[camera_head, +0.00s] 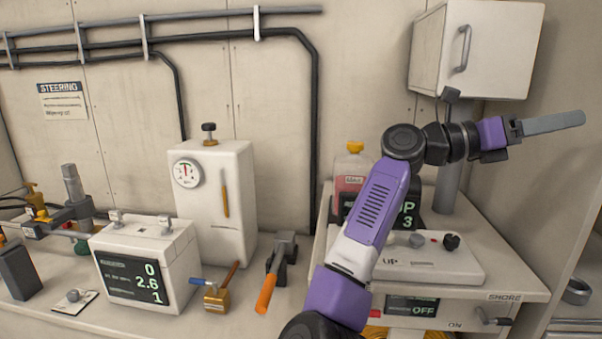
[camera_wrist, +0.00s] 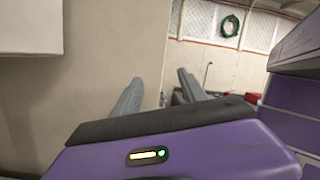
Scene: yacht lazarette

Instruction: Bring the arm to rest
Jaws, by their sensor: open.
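My purple and black arm rises from the bottom middle of the head view and bends to the right. My gripper (camera_head: 548,124) points right, below the white wall cabinet, with nothing near its fingers. In the wrist view my gripper (camera_wrist: 160,98) shows two grey fingers spread apart, with nothing between them but the pale wall and the space behind. The arm's links hide part of the bench and of the equipment behind it.
A white wall cabinet (camera_head: 484,50) hangs just above the gripper. Below the arm is a control panel (camera_head: 470,262) with knobs. A red-filled bottle (camera_head: 350,172) stands behind the arm. Left are a display box (camera_head: 150,255), a white tank (camera_head: 222,205) and an orange-handled tool (camera_head: 266,292).

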